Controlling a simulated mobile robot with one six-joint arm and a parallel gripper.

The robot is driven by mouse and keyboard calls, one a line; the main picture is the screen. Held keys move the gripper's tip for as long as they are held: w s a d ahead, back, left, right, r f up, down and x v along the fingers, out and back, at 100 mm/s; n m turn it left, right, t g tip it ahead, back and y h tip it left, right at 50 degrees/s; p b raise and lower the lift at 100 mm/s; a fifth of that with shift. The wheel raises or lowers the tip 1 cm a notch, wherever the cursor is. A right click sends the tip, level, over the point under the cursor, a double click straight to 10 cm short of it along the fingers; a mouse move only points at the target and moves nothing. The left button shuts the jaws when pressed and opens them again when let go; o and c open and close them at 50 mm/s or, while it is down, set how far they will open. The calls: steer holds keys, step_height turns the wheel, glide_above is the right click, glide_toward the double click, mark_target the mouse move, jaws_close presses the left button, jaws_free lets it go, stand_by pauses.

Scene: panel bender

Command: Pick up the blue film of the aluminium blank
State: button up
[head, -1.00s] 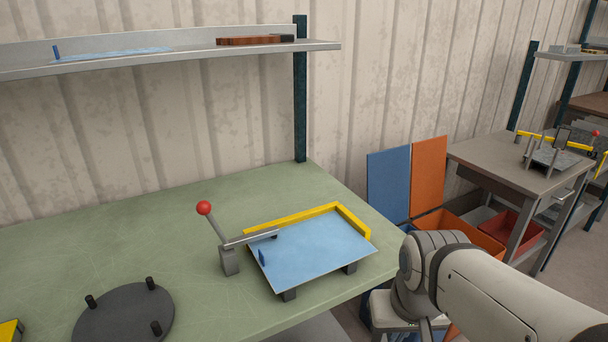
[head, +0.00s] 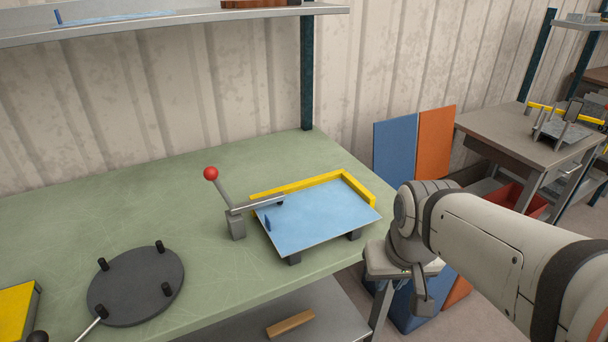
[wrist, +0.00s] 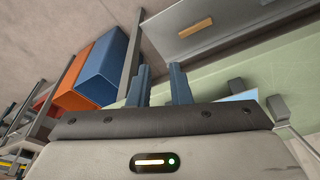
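The aluminium blank covered with light-blue film (head: 318,217) lies on small dark blocks on the green bench, inside a yellow corner stop (head: 312,184). A small dark-blue tab (head: 267,222) stands at the film's left edge. A toggle clamp with a red ball handle (head: 211,174) reaches its arm over the blank's back left. My gripper (wrist: 161,76) shows two blue fingers apart with nothing between them. In the head view my wrist is right of the blank, off the bench's edge; the fingers are mostly hidden there. The wrist view shows only a sliver of the blue sheet.
A dark round plate with upright pegs (head: 135,286) and a yellow block (head: 16,305) are on the bench at left. A shelf (head: 180,24) hangs above with another light-blue sheet. Blue and orange panels (head: 395,149) and bins stand right of the bench. A lower shelf holds a wooden bar (head: 290,324).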

steer(key=shift+o, duration=1)
steer(key=w+a+r+n+y+p, duration=0.1)
steer(key=w+a+r+n+p, duration=0.1)
steer(key=w+a, duration=0.7)
steer(key=shift+w+r+n+t+p, duration=0.3)
steer(key=shift+w+r+p, duration=0.25)
steer(key=shift+w+r, duration=0.35)
steer(key=n+y+p, duration=0.1)
steer(key=n+p, duration=0.1)
glide_toward(267, 218)
steer(key=p+x, duration=0.1)
steer(key=x, duration=0.7)
steer(key=shift+f+p, duration=0.3)
steer(key=shift+p, duration=0.1)
steer(key=shift+t, duration=0.3)
steer(key=shift+c, duration=0.3)
jaws_close()
